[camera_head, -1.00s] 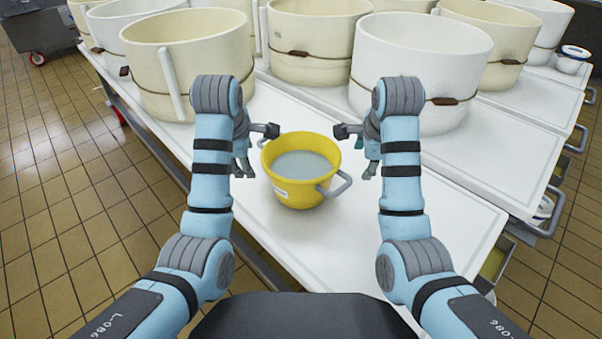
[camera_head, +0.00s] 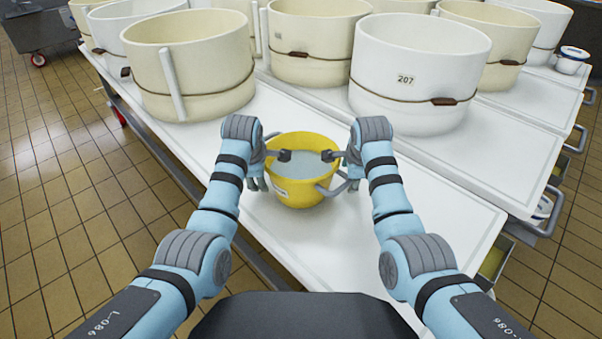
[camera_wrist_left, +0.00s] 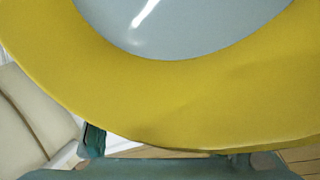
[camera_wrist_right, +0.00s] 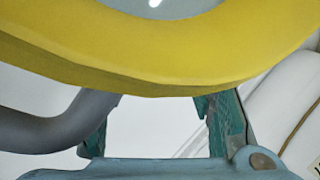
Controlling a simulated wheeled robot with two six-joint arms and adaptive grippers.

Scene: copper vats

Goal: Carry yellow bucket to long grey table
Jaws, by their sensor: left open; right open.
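The yellow bucket (camera_head: 300,192) stands upright on the white table top, with a grey inside or content and grey side handles. My left gripper (camera_head: 262,182) is open at the bucket's left side, close under the rim. My right gripper (camera_head: 345,182) is open at its right side, by the grey handle (camera_wrist_right: 45,128). The yellow rim fills the upper part of the left wrist view (camera_wrist_left: 160,105) and of the right wrist view (camera_wrist_right: 150,62). Whether the fingers touch the bucket or handles I cannot tell. No long grey table is clearly identifiable.
Large cream and white tubs (camera_head: 420,75) stand in rows behind the bucket. The white table top (camera_head: 400,235) is bare in front and to the right. Tiled floor (camera_head: 70,200) lies open on the left. A grey wheeled unit (camera_head: 60,25) stands at the far left.

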